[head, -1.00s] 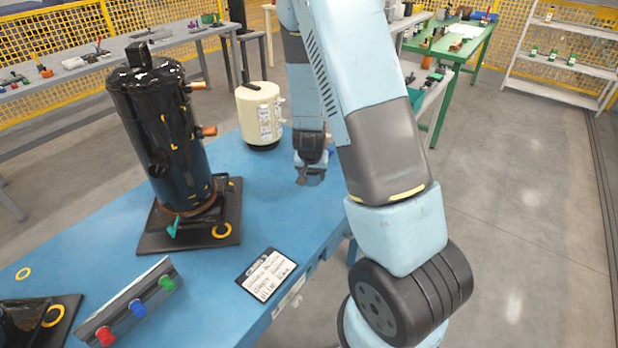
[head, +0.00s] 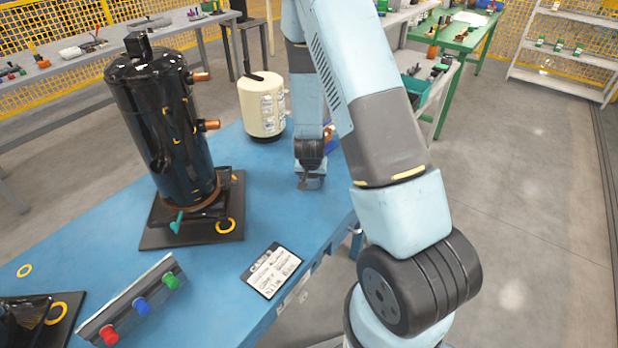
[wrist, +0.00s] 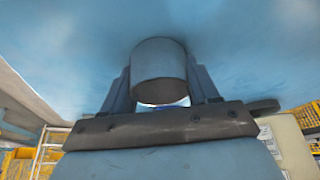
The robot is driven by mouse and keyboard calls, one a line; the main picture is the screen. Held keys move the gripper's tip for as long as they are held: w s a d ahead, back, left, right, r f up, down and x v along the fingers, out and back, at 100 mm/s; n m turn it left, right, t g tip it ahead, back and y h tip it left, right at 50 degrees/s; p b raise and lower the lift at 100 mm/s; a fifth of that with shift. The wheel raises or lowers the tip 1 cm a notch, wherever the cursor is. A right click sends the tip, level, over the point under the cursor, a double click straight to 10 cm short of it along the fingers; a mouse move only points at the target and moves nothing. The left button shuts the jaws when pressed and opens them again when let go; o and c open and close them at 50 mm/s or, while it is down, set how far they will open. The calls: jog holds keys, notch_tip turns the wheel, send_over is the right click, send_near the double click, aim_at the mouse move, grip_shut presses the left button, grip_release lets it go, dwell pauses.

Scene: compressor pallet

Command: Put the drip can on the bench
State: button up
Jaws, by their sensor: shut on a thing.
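A plain grey cylinder, which looks like the drip can (wrist: 159,70), sits between my gripper's fingers in the wrist view. My gripper (wrist: 162,88) is shut on it, with one finger on each side. In the head view my gripper (head: 311,178) points down over the far right part of the blue bench (head: 225,268), right of and nearer than the cream tank. There the can is small and mostly hidden by the gripper. The blue surface fills the top of the wrist view behind the can. I cannot tell whether the can touches it.
A tall black compressor (head: 165,130) stands on a dark plate at left. A cream tank (head: 262,106) stands behind my gripper. A labelled card (head: 272,270) and a strip with coloured knobs (head: 140,303) are nearer. The bench between compressor and gripper is clear.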

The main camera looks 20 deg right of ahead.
jog(key=o, duration=0.8)
jog(key=shift+c, duration=0.2)
jog(key=o, duration=0.4)
jog(key=shift+c, duration=0.2)
jog(key=shift+a+r, duration=0.1)
